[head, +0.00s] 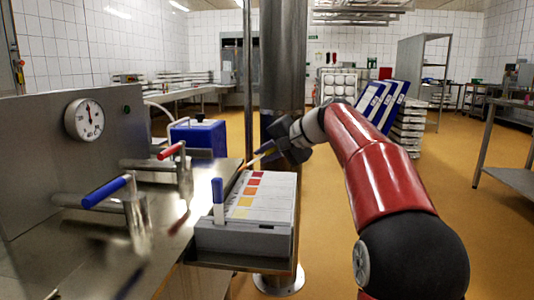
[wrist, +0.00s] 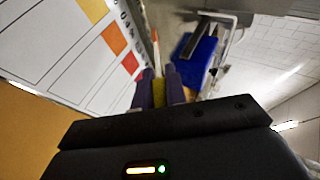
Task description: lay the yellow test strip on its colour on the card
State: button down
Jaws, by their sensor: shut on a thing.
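The colour card (head: 270,201) lies on a grey box at the edge of the steel bench, with a column of patches from dark red at the far end to yellow (head: 241,213) at the near end. My gripper (head: 270,153) is above the card's far end, shut on the yellow test strip (head: 254,160). In the wrist view my fingers (wrist: 160,92) pinch the strip's yellow part (wrist: 158,88), and its thin pale and orange end sticks out beyond them. The strip seems apart from the card (wrist: 60,50). The wrist view shows yellow, orange and red patches.
A blue box (head: 200,137) stands on the bench behind the card; it also shows in the wrist view (wrist: 195,60). Blue-handled (head: 108,190) and red-handled (head: 171,150) valves stand left. A blue-topped upright (head: 218,190) rises at the card's left edge. A steel column (head: 283,60) stands behind.

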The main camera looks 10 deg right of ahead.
jog(key=shift+f+b, duration=2.2)
jog(key=shift+f, duration=0.4)
jog(key=c, duration=1.3)
grip_release()
jog(key=shift+c, duration=0.2)
jog(key=shift+p+v, duration=0.5)
jog(key=shift+v, duration=3.45)
